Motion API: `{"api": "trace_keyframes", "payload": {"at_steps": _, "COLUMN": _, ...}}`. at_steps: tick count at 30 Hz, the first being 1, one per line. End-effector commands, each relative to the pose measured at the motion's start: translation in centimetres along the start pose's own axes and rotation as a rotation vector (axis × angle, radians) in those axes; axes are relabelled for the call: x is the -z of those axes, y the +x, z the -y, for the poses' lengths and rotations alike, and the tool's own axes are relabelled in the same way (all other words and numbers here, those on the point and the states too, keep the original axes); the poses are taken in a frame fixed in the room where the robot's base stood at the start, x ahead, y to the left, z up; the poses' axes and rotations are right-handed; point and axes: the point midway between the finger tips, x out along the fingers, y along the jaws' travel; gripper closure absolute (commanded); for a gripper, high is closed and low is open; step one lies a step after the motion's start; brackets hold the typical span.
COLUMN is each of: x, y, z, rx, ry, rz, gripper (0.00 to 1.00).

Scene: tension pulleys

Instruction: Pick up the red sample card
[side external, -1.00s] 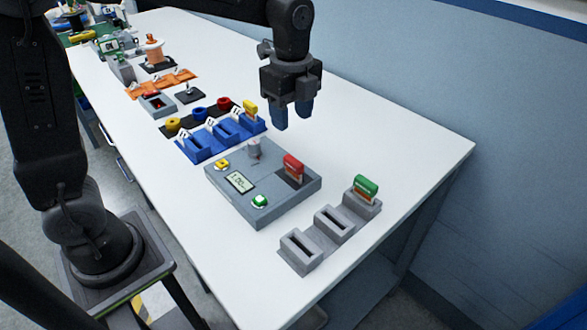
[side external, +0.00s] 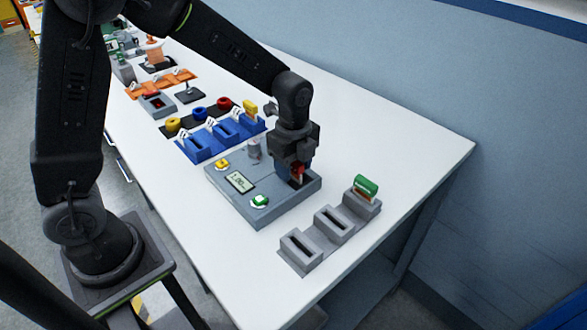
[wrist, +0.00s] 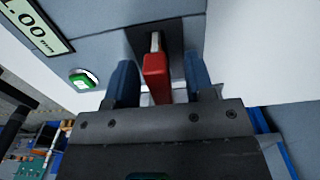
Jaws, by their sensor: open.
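The red sample card (wrist: 157,80) stands upright in a dark slot of the grey tester box. In the wrist view it lies between the two blue fingers of my gripper (wrist: 162,82), with a gap on each side. My gripper (side external: 299,177) is open and lowered over the card in the side view. There it hides most of the card (side external: 297,171), leaving only a little red showing.
The grey tester box (side external: 240,205) has a display, a yellow button and a green button (side external: 260,201). A grey stepped holder (side external: 316,238) with a green card (side external: 366,186) stands to the right. Blue holders (side external: 208,143) with a yellow card stand behind.

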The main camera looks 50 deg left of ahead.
Motion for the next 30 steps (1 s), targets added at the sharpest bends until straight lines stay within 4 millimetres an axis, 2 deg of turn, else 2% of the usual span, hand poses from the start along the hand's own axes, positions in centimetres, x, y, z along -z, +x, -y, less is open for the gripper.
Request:
{"api": "trace_keyframes", "payload": {"at_steps": 3, "x": 0.0, "y": 0.66, "z": -0.02, "rx": 0.0, "ry": 0.0, "rz": 0.0, "gripper": 0.51}}
{"api": "trace_keyframes", "payload": {"at_steps": 9, "x": 0.0, "y": 0.65, "z": 0.0, "rx": 0.001, "ry": 0.0, "rz": 0.0, "gripper": 0.51}}
{"api": "trace_keyframes", "payload": {"at_steps": 24, "x": 0.01, "y": 0.61, "z": 0.01, "rx": 0.001, "ry": 0.0, "rz": 0.0, "gripper": 0.99}}
{"api": "trace_keyframes", "payload": {"at_steps": 30, "x": 0.01, "y": 0.6, "z": 0.02, "rx": 0.002, "ry": 0.0, "rz": 0.0, "gripper": 1.0}}
